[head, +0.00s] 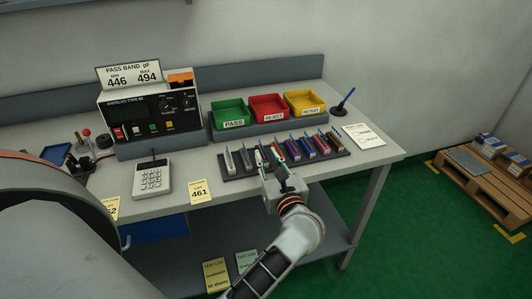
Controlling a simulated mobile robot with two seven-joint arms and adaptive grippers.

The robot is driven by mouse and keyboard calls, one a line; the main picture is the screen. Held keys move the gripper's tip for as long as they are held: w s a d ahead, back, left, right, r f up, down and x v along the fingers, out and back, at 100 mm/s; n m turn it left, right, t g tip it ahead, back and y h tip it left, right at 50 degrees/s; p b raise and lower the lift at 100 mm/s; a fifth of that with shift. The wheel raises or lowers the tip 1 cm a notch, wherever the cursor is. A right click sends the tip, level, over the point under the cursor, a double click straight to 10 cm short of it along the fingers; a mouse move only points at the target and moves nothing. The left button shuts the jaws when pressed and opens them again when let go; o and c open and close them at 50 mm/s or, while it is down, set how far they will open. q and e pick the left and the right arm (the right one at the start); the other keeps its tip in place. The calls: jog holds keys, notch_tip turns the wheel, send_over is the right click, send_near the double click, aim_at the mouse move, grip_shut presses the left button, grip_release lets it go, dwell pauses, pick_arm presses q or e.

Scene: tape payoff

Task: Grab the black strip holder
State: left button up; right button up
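A row of narrow upright strip holders (308,146) in several colours stands in a dark rack (237,173) on the grey bench. White or grey ones are at the left, and red, purple, and blue ones are at the right. I cannot tell which one is the black strip holder; my gripper hides part of the row.
Green (230,114), red (267,108) and yellow (304,103) bins stand behind the rack. A test meter (150,115) and a calculator (152,179) are to the left. A paper sheet (363,136) lies at right.

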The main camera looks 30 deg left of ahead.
aim_at(259, 140)
pick_arm(q)
jog(key=p+x, duration=0.1)
jog(key=x, duration=0.4)
jog(key=shift+w+a+f, duration=0.1)
jog(key=shift+w+a, duration=0.2)
grip_shut()
